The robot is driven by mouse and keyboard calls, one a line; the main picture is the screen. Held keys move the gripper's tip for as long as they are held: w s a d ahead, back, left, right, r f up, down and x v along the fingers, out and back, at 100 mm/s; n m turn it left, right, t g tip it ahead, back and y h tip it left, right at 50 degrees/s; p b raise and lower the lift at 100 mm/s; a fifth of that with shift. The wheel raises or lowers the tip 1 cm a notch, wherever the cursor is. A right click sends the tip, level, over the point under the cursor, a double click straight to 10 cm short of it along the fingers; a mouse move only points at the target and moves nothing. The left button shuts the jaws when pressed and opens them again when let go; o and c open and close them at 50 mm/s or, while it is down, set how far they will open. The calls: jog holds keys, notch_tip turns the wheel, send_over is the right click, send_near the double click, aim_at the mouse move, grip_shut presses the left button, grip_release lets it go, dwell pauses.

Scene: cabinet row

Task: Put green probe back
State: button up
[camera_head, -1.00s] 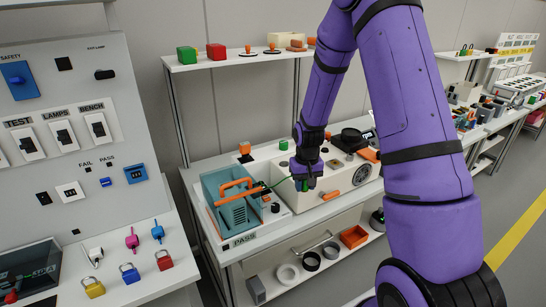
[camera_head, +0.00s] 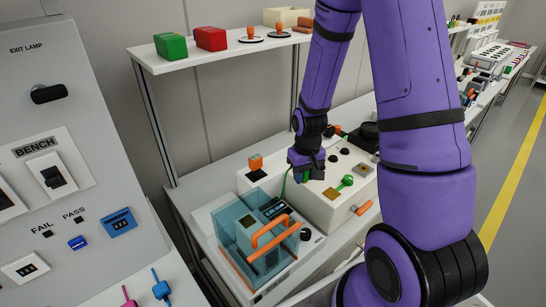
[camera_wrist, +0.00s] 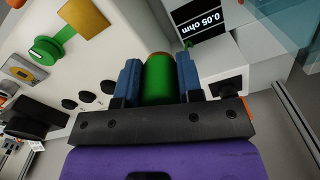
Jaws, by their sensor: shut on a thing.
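My gripper (camera_head: 306,172) is over the white instrument box on the bench, pointing down. In the wrist view my gripper (camera_wrist: 158,82) has its two blue-grey fingers shut on the green probe (camera_wrist: 158,80), a green cylinder with an orange-brown end. In the head view the probe is mostly hidden by the fingers, and a green cable (camera_head: 284,186) hangs beside it. The white instrument box (camera_head: 258,182) carries a green knob (camera_head: 347,181), a yellowish square and several dark round sockets. I cannot tell which spot is the probe's holder.
A shelf (camera_head: 200,57) with green and red boxes is behind. A switch panel (camera_head: 60,130) stands at left.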

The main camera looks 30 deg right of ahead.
send_over(279, 164)
jog(key=shift+a+f, duration=0.1)
jog(key=shift+f, duration=2.4)
jog(key=shift+f, duration=0.15)
jog(key=o, duration=1)
